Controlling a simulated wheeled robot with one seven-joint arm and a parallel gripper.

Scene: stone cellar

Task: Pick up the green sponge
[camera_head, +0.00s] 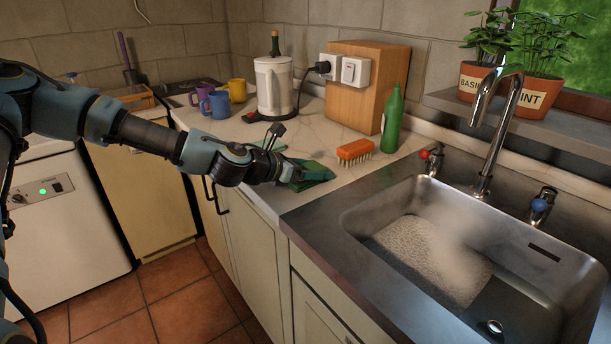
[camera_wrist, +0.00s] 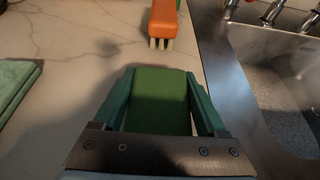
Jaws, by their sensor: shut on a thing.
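The green sponge (camera_wrist: 160,100) sits between the two fingers of my gripper (camera_wrist: 160,103) in the wrist view, with a finger against each side. In the head view my gripper (camera_head: 306,175) is at the counter's front edge, just left of the sink, with the green sponge (camera_head: 318,172) at its fingers. The gripper is shut on the sponge. A shadow lies on the counter to its left in the wrist view. I cannot tell whether the sponge still touches the counter.
An orange brush (camera_head: 355,149) lies beyond the gripper, with a green bottle (camera_head: 394,118) behind it. A folded green cloth (camera_wrist: 16,84) lies to the left. The steel sink (camera_head: 350,205) with foam is on the right. A kettle (camera_head: 273,87) and several mugs (camera_head: 216,104) stand farther back.

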